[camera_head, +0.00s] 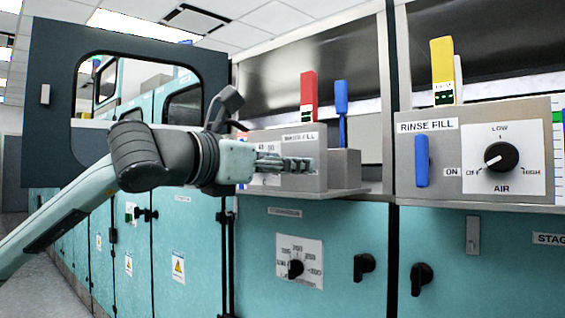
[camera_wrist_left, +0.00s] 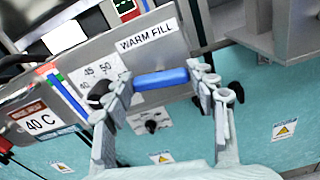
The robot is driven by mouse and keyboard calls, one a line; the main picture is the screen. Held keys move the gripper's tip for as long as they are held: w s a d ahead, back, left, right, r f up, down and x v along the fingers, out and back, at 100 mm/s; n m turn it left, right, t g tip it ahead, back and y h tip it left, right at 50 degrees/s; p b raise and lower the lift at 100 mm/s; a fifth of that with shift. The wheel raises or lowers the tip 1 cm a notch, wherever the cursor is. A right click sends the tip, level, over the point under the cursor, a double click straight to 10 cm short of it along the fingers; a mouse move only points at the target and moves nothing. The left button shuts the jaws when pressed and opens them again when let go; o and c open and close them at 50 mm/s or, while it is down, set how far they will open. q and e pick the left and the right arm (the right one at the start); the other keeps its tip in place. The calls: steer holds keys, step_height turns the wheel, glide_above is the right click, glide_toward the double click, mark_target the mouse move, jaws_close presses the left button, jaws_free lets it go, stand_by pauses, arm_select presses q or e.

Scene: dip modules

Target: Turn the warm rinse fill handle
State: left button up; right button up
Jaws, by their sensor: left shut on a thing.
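The warm fill handle (camera_wrist_left: 160,78) is a blue bar on a grey panel, under the WARM FILL label (camera_wrist_left: 147,36) in the left wrist view. It lies nearly crosswise in that picture. My left gripper (camera_wrist_left: 161,87) has one finger at each end of the bar and is shut on it. In the head view my left gripper (camera_head: 286,163) reaches from the left to the front of the grey control box (camera_head: 318,177), and the handle is hidden behind the fingers there. My right gripper is in neither view.
At the right, a RINSE FILL box (camera_head: 527,112) carries another blue handle (camera_head: 421,160) and an air knob (camera_head: 501,157). Red (camera_head: 309,92), blue (camera_head: 341,100) and yellow (camera_head: 443,65) upright items stand above the boxes. Teal cabinets (camera_head: 340,230) with black knobs lie below.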

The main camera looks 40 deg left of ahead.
arm_select(q)
steer(key=shift+d+f+m, duration=0.1)
steer(key=shift+d+m, duration=0.05)
steer(key=shift+m, duration=7.95)
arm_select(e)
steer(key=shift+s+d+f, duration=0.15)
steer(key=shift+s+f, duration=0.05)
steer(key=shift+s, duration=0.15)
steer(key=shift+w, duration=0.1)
arm_select(q)
steer(key=o, duration=1.2)
steer(key=shift+c, duration=0.2)
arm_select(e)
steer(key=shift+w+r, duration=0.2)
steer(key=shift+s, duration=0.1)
